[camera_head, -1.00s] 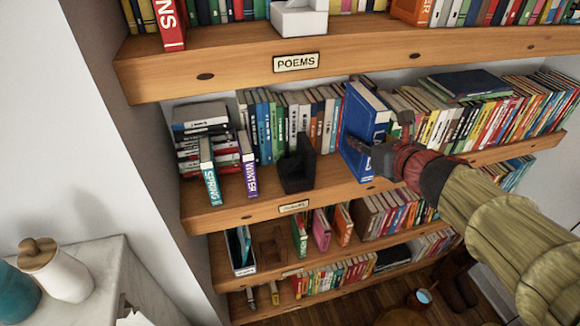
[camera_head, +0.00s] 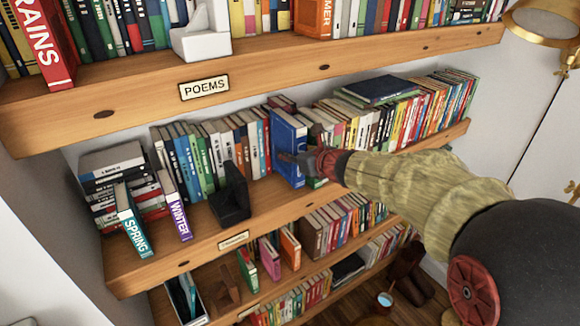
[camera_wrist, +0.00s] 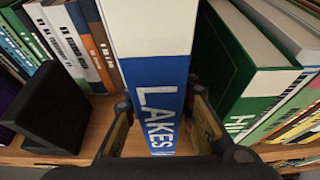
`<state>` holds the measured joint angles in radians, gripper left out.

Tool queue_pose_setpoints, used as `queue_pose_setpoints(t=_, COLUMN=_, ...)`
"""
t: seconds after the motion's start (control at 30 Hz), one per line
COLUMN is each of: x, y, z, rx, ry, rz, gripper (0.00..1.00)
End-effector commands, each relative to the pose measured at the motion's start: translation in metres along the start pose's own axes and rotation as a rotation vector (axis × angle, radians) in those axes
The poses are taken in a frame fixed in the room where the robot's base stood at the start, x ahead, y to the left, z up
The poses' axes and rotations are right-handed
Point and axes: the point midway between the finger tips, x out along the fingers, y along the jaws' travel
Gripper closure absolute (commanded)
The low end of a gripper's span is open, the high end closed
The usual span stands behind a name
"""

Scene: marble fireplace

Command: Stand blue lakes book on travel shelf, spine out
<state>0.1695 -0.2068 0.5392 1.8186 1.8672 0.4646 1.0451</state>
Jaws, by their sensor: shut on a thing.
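The blue lakes book (camera_head: 288,148) is upright among the books on the middle shelf (camera_head: 150,262). In the wrist view its blue spine, lettered LAKES (camera_wrist: 158,85), faces me, with a white band above. My gripper (camera_head: 306,162) is shut on the book; in the wrist view its fingers (camera_wrist: 160,112) lie on both sides of the spine. The book's bottom edge is hidden, so I cannot tell whether it touches the board. The shelf label (camera_head: 233,241) is too small to read.
A black bookend (camera_head: 231,195) stands left of the book. A green book (camera_wrist: 240,85) stands close on its right, and a row of books (camera_head: 210,155) is behind and left. The SPRING (camera_head: 132,222) and WINTER (camera_head: 175,205) books stand further left. The POEMS shelf (camera_head: 270,75) overhangs above.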

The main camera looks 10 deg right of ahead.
Motion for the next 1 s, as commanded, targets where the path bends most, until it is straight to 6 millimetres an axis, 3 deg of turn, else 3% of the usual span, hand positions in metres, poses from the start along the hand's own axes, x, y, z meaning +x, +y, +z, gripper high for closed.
queue_pose_setpoints(t=0.23, x=0.012, y=-0.006, z=-0.006, rx=-0.002, ry=-0.004, rz=0.000, gripper=1.00)
queue_pose_setpoints(t=0.47, x=0.023, y=-0.006, z=-0.033, rx=-0.001, ry=-0.004, rz=0.001, gripper=1.00)
queue_pose_setpoints(t=0.87, x=0.024, y=-0.006, z=-0.035, rx=-0.002, ry=-0.005, rz=0.000, gripper=1.00)
queue_pose_setpoints(t=0.9, x=0.025, y=-0.006, z=-0.038, rx=-0.001, ry=0.000, rz=0.000, gripper=0.74)
queue_pose_setpoints(t=1.0, x=0.025, y=-0.006, z=-0.038, rx=-0.001, ry=0.000, rz=0.000, gripper=0.68)
